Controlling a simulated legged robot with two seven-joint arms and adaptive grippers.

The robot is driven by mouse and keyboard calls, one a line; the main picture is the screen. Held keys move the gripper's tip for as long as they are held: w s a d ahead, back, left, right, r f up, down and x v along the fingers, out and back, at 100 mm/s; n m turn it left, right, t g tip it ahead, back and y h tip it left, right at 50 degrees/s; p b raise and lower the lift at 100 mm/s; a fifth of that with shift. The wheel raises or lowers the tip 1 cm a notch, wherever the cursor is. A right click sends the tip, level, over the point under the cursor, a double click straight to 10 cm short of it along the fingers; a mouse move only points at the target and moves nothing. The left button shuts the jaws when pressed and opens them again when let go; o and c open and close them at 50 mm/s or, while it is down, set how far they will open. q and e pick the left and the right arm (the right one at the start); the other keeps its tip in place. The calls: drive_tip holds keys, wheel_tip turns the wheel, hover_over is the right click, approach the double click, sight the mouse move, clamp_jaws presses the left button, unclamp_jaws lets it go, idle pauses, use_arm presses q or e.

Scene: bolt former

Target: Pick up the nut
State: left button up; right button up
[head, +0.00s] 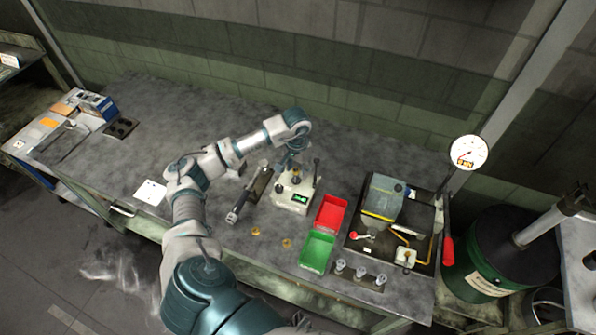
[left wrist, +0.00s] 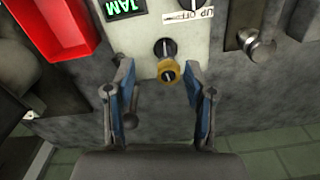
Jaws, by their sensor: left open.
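A brass nut (left wrist: 168,70) with a dark middle shows at the white bolt-former unit (left wrist: 215,42) in the left wrist view, just below a black knob (left wrist: 165,47). My left gripper (left wrist: 160,68) is open, its two blue-padded fingers on either side of the nut's position with gaps on both sides. I cannot tell how far the nut is below the fingertips. In the head view my left gripper (head: 292,152) hangs over the white unit (head: 291,201). Two loose brass pieces, one left (head: 255,231) and one right (head: 286,243), lie on the table. My right gripper is not seen.
A red bin (head: 330,212) and a green bin (head: 317,252) stand right of the unit. A dark lever tool (head: 240,206) lies to its left. A machine with a gauge (head: 468,152) stands further right.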

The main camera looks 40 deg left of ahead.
use_arm(q)
drive_tip(key=shift+a+f, duration=0.2)
drive_tip(key=shift+a, duration=0.4)
drive_tip(key=c, duration=0.9)
drive_tip(key=shift+a, duration=0.15)
clamp_jaws()
drive_tip(key=shift+d+r, duration=0.2)
drive_tip(key=shift+d, duration=0.15)
drive_tip(key=shift+r, duration=0.65)
drive_tip(key=shift+s+a+r+b, duration=0.1)
drive_tip(key=shift+r+b, duration=0.1)
drive_tip(key=shift+r, duration=0.3)
drive_tip(key=shift+a+r+b, duration=0.1)
drive_tip(key=shift+r+b, duration=0.05)
drive_tip(key=shift+r, duration=0.35)
drive_tip(key=s+d+b, duration=0.1)
drive_tip(key=s+d, duration=0.2)
drive_tip(key=s, duration=0.4)
drive_tip(key=s+d+r+b, duration=0.1)
drive_tip(key=s+d, duration=0.3)
drive_tip(key=s, duration=0.3)
drive_tip(key=shift+d+r, duration=0.2)
drive_tip(key=shift+d, duration=0.1)
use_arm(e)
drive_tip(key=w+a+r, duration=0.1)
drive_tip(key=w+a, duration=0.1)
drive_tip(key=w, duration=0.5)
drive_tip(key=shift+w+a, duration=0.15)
